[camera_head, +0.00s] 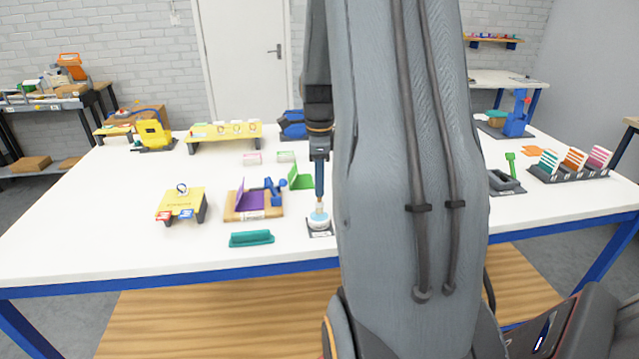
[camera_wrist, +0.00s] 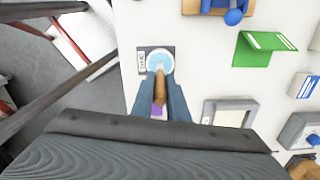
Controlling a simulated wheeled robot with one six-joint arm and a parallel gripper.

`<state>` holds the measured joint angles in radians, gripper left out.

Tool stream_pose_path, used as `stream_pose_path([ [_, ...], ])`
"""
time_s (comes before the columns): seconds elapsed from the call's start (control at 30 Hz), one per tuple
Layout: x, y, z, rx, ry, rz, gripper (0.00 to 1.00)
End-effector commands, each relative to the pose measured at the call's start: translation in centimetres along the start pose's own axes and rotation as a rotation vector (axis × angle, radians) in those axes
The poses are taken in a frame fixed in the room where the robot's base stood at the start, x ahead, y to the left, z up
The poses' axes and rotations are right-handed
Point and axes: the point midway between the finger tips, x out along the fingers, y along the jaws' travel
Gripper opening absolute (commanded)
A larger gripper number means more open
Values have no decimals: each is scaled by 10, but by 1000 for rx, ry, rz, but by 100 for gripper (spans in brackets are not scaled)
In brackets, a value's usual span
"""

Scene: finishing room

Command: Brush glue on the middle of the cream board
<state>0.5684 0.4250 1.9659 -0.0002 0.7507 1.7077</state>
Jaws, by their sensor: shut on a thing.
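My gripper (camera_head: 319,185), also in the wrist view (camera_wrist: 160,98), is shut on a brush (camera_wrist: 161,86) with a wooden-brown part and a purple part between the fingers. The brush points down at the round glue pot (camera_wrist: 155,62), which has a pale blue top and stands on a dark labelled mat. In the head view the pot (camera_head: 319,221) is right below my gripper; whether the bristles touch glue is hidden. A cream panel in a grey frame (camera_wrist: 229,112), likely the cream board, lies to the right in the wrist view. My arm hides that place in the head view.
A wooden block with a purple plate and blue clamp (camera_head: 250,204) stands left of the pot. A green angle piece (camera_head: 301,178) is behind it, a teal tool (camera_head: 251,238) in front. A yellow stand (camera_head: 181,204) is further left. The table's front left (camera_head: 100,255) is clear.

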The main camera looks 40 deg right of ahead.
Motion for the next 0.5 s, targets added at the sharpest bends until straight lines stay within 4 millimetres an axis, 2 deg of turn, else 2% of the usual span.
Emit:
stream_pose_path([
  [0.5, 5, 0, 0, 0, 0, 0, 0],
])
